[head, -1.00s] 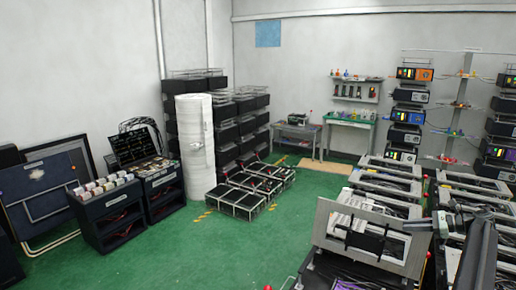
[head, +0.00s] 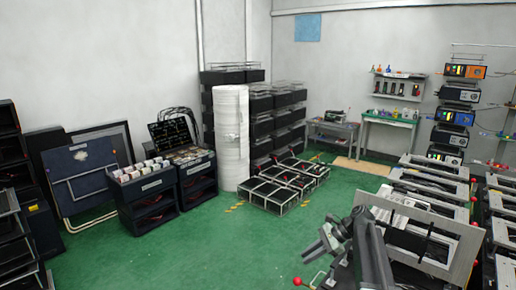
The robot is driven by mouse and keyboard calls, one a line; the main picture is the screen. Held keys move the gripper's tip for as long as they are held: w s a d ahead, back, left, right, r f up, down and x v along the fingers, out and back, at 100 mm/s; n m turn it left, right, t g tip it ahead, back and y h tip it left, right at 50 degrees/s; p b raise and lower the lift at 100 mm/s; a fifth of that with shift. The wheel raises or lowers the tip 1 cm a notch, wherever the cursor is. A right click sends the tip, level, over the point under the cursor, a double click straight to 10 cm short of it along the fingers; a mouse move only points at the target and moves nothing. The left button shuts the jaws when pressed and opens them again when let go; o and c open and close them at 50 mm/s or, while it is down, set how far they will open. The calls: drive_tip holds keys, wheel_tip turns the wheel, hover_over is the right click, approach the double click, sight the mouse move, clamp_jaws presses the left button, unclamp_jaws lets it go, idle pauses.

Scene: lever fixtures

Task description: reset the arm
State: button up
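My gripper (head: 318,242) shows at the lower right in the head view, at the end of my dark grey arm. It points left over the green floor, in front of a grey tilted frame fixture. Its fingers are small and dark, so I cannot tell whether they are open or shut. I see nothing clearly held in it. A red lever knob (head: 297,281) is just below and left of the gripper, near the bottom edge. The lever's base is mostly hidden behind my arm.
The tilted grey frame (head: 458,255) stands close behind and right of my arm. Rows of similar racks (head: 430,183) fill the right side. Low black crates (head: 270,195) and a white roll (head: 231,140) stand farther back. Green floor (head: 190,255) is clear at centre left.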

drive_tip(key=s+a+f+n+g+h+b, duration=0.1)
drive_tip(key=s+a+f+n+h+b, duration=0.1)
drive_tip(key=s+a+f+n+h, duration=0.45)
drive_tip(key=s+d+f+n+h, duration=0.1)
drive_tip(key=s+d+n, duration=0.1)
drive_tip(key=s+n, duration=0.2)
drive_tip(key=s+d+f+n+h, duration=0.1)
drive_tip(key=s+d+f+n, duration=0.1)
drive_tip(key=s+n, duration=0.3)
drive_tip(key=s, duration=0.2)
drive_tip(key=shift+s+d+f+t+h, duration=0.15)
drive_tip(key=shift+s+d+t+h, duration=0.15)
drive_tip(key=shift+d+t+h, duration=0.1)
